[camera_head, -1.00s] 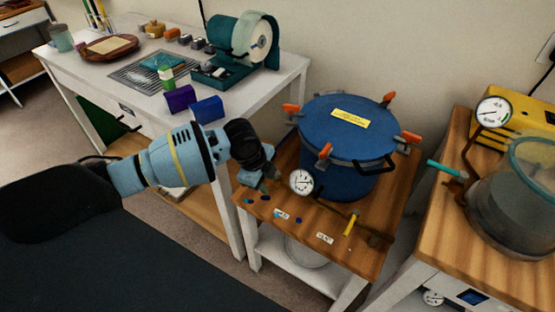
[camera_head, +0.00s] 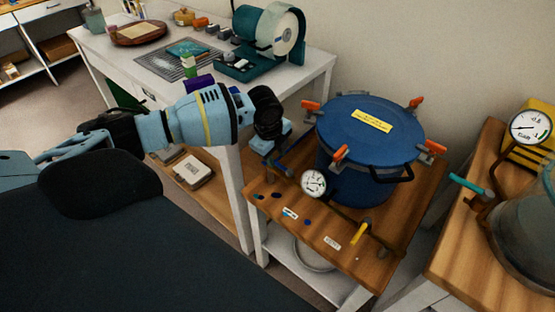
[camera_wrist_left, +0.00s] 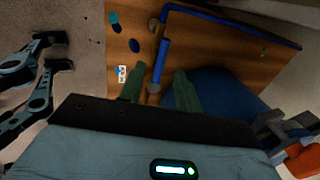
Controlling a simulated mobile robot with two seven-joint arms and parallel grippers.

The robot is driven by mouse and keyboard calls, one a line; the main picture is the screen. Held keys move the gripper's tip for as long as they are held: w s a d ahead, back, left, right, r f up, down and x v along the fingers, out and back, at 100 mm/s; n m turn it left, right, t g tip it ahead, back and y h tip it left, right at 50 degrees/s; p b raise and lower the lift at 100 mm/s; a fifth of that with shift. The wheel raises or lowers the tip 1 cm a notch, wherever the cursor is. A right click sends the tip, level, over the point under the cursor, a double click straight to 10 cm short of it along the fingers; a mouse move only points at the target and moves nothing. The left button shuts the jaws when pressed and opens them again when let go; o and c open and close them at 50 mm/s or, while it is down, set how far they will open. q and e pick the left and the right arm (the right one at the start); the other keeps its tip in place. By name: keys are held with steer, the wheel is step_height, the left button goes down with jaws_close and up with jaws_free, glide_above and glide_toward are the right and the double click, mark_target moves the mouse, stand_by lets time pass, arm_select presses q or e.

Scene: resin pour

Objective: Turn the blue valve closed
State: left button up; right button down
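The blue valve lever (camera_wrist_left: 161,62) shows in the left wrist view above the wooden stand top. Its near end lies between the two green fingertips of my left gripper (camera_wrist_left: 158,78), which are spread apart, with a visible gap on each side. In the head view my left gripper (camera_head: 272,158) is low at the left edge of the stand, beside the blue pot (camera_head: 355,180). The valve is mostly hidden by the gripper there. A yellow valve handle (camera_head: 360,233) sits at the front right of the stand. My right gripper is not seen.
A pressure gauge (camera_head: 313,183) stands close to the right of my left gripper. Orange clamps (camera_head: 340,153) stick out around the pot lid. A white table (camera_head: 315,68) with a grinder-like machine is behind left. Another wooden stand (camera_head: 465,250) is at right.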

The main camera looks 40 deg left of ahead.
mark_target(280, 166)
arm_select(q)
steer(key=shift+w+f, duration=0.15)
steer(key=shift+f, duration=0.55)
steer(key=shift+w+f, duration=0.15)
steer(key=shift+f, duration=0.5)
steer(key=shift+c, duration=0.2)
jaws_close()
